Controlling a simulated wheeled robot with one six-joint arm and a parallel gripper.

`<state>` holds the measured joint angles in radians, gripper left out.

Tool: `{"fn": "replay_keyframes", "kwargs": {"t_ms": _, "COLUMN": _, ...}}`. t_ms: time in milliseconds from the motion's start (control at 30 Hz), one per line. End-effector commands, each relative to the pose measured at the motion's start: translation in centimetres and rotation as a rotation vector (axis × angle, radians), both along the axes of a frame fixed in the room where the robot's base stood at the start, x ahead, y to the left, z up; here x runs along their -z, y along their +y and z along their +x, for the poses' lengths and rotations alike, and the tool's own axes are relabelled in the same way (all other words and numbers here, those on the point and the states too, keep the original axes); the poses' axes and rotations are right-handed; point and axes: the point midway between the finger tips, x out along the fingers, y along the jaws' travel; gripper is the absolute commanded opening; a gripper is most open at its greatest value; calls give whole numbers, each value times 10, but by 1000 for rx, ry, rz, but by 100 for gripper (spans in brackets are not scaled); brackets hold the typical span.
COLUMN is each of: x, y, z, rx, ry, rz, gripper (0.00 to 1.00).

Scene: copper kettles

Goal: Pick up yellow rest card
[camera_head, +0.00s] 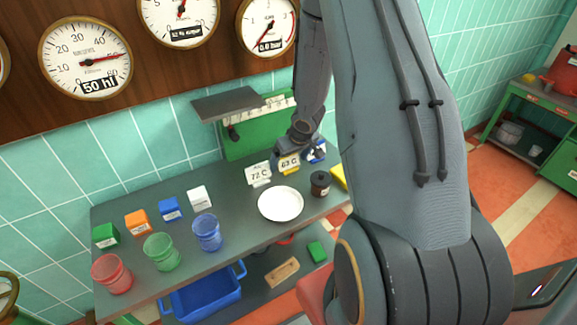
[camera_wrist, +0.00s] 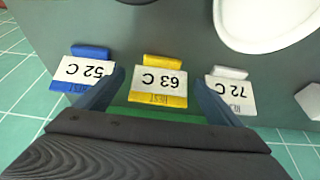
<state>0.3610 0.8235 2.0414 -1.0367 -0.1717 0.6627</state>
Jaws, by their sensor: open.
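The yellow rest card (camera_head: 289,165), marked 63 C, stands at the back of the grey bench between two other cards. It also shows in the middle of the wrist view (camera_wrist: 158,85), upside down, with its yellow base block. My gripper (camera_wrist: 158,77) is open, one finger on each side of this card in the picture, with nothing held. In the head view my gripper (camera_head: 308,143) is just above and behind the card, partly hidden by my arm. I cannot tell whether the fingers touch any card.
A white 72 C card (camera_head: 258,174) and a blue 52 C card (camera_wrist: 86,72) stand close on either side. A white plate (camera_head: 281,204) and dark jar (camera_head: 320,184) are in front. A green board (camera_head: 236,143) is behind. Blocks and cups stand left.

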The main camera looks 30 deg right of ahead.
Motion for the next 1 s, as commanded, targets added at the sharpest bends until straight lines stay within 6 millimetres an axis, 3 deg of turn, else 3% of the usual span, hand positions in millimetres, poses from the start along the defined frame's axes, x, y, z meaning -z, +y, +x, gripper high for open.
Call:
{"fn": "replay_keyframes", "kwargs": {"t_ms": 233, "x": 1, "y": 0, "z": 1, "rx": -1, "ry": -1, "rz": 0, "gripper": 88}}
{"fn": "replay_keyframes", "kwargs": {"t_ms": 500, "x": 1, "y": 0, "z": 1, "rx": -1, "ry": 0, "rz": 0, "gripper": 44}}
{"fn": "replay_keyframes", "kwargs": {"t_ms": 767, "x": -1, "y": 0, "z": 1, "rx": 0, "ry": -1, "rz": 0, "gripper": 44}}
{"fn": "replay_keyframes", "kwargs": {"t_ms": 1000, "x": -30, "y": 0, "z": 0, "rx": -1, "ry": -3, "rz": -2, "gripper": 44}}
